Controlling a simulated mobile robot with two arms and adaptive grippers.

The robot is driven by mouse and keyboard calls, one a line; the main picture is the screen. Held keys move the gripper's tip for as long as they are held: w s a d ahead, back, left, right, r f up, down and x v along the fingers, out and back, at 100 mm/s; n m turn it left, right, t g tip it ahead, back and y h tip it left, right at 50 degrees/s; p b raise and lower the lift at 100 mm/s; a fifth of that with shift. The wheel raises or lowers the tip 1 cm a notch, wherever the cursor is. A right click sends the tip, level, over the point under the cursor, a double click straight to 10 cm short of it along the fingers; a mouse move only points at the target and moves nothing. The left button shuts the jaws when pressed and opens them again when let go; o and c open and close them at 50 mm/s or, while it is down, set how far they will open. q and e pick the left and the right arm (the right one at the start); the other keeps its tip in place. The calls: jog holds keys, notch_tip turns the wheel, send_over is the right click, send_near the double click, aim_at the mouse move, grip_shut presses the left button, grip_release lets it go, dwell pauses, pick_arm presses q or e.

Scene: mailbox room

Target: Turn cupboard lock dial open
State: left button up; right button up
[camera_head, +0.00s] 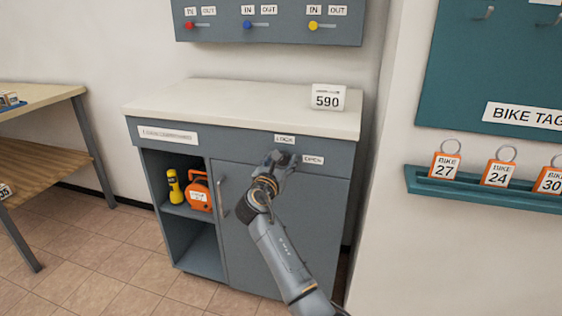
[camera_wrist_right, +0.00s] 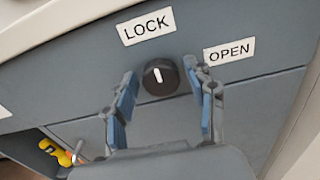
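The lock dial is a round black knob (camera_wrist_right: 161,77) with a white pointer line, on the grey cupboard (camera_head: 268,219) front. Its line points up, slightly left, toward the LOCK label (camera_wrist_right: 147,26); the OPEN label (camera_wrist_right: 229,51) is to the right. In the head view those labels show above and right of my right gripper (camera_head: 279,159), which hides most of the dial. In the right wrist view my right gripper (camera_wrist_right: 163,98) is open, its blue-padded fingers on either side of and just below the dial, apart from it. My left gripper is not in view.
The cupboard door has a vertical handle (camera_head: 222,199). An open shelf at left holds a yellow flashlight (camera_head: 174,187) and an orange case (camera_head: 199,193). A white 590 sign (camera_head: 327,97) stands on the cupboard top. A tag rail (camera_head: 484,190) is on the right wall.

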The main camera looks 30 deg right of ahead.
jog(key=c, duration=0.7)
jog(key=shift+c, duration=0.2)
